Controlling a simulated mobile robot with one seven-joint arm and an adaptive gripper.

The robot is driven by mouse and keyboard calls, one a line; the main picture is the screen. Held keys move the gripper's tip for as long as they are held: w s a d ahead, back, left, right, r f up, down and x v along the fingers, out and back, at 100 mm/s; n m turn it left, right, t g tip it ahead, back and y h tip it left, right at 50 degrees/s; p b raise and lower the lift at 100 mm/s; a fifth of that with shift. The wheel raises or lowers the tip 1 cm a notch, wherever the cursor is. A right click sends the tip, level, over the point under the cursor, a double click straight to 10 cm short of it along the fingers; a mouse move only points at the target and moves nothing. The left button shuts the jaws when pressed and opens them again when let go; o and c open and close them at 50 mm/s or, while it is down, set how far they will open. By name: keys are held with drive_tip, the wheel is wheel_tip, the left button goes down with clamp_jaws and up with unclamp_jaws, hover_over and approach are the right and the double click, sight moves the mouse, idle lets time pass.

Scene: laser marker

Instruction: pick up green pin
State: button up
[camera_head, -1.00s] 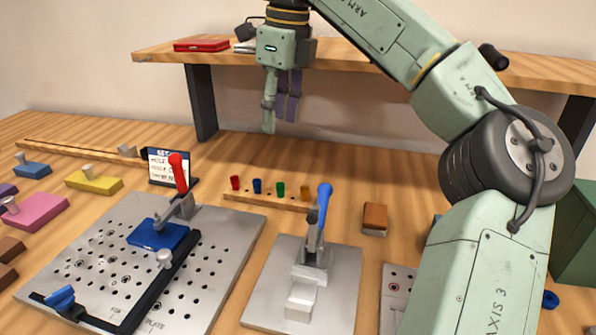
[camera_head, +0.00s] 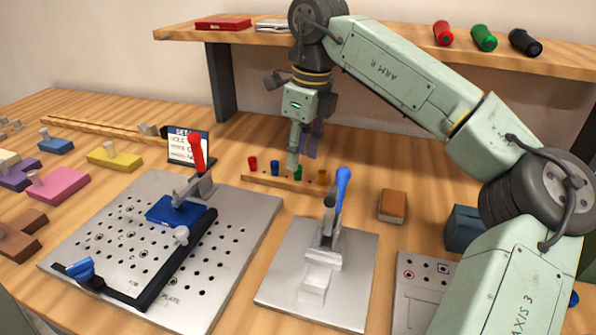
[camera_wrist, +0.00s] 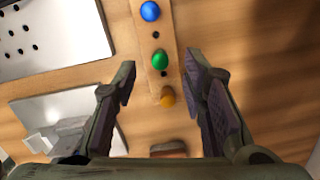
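The green pin (camera_head: 298,172) stands in a wooden strip (camera_head: 262,181) between a blue pin (camera_head: 275,168) and an orange pin (camera_head: 322,177). A red pin (camera_head: 252,163) stands at the strip's left end. My gripper (camera_head: 296,164) is right above or at the green pin and partly covers it in the head view. In the wrist view my gripper (camera_wrist: 160,80) is open, and the green pin (camera_wrist: 160,60) shows round from above, near the line between the two fingertips. The blue pin (camera_wrist: 150,11) and orange pin (camera_wrist: 167,97) also show there. I see no finger touching the green pin.
A metal plate with a blue-handled clamp (camera_head: 341,195) stands in front of the strip. A perforated plate (camera_head: 120,235) with a red-handled clamp (camera_head: 197,155) and a small sign (camera_head: 186,146) are to the left. A brown block (camera_head: 392,206) lies to the right. A shelf (camera_head: 400,55) is behind.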

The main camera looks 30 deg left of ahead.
sight(299, 166)
drive_tip(key=f, duration=0.3)
drive_tip(key=shift+a+f, duration=0.25)
drive_tip(key=shift+c, duration=0.5)
clamp_jaws()
